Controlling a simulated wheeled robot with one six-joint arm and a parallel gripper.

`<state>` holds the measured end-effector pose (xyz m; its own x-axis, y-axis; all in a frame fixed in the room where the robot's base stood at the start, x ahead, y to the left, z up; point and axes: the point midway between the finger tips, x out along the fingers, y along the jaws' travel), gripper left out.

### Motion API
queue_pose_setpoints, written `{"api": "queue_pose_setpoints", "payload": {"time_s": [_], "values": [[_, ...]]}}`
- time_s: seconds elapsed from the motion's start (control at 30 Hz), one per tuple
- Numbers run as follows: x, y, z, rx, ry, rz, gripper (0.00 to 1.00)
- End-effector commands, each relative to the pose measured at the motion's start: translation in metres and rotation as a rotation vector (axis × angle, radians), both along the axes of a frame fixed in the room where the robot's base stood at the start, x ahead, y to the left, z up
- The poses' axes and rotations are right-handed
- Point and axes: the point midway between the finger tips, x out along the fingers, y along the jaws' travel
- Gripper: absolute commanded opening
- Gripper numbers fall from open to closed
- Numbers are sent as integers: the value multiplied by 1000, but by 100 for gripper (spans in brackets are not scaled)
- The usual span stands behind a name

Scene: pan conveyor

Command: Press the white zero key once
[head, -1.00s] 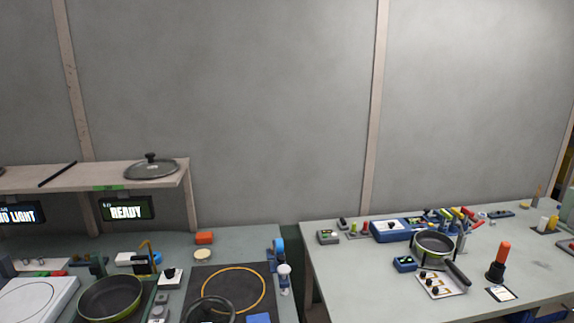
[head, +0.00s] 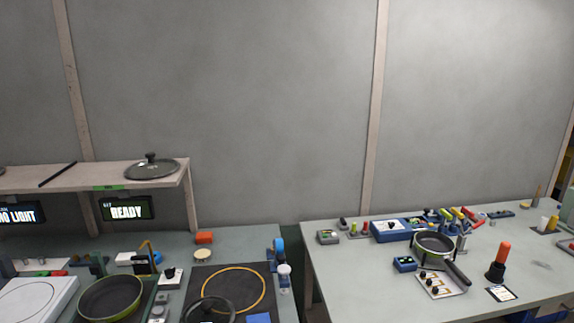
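I cannot make out a white zero key for certain. A small white box with a black knob (head: 170,276) stands on the left bench, between the green-rimmed pan and the dark mat. Small grey blocks (head: 158,311) sit just in front of it, too small to read any marking. A dark display (head: 127,208) under the shelf reads "READY", with tiny characters at its upper left. Another display (head: 20,214) at the left edge reads "NO LIGHT". My gripper is not in the picture.
A shelf (head: 70,177) bears a lid (head: 151,168). A gap separates the right table (head: 370,285), which carries another pan (head: 434,244) and tools.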

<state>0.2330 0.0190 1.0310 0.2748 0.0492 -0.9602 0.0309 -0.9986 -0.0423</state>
Motion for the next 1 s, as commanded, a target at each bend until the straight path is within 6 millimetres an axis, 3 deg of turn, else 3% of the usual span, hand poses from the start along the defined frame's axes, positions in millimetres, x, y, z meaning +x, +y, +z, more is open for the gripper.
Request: {"api": "queue_pose_setpoints", "payload": {"time_s": [0.4, 1.0], "values": [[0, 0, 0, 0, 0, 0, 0], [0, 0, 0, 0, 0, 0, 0]]}}
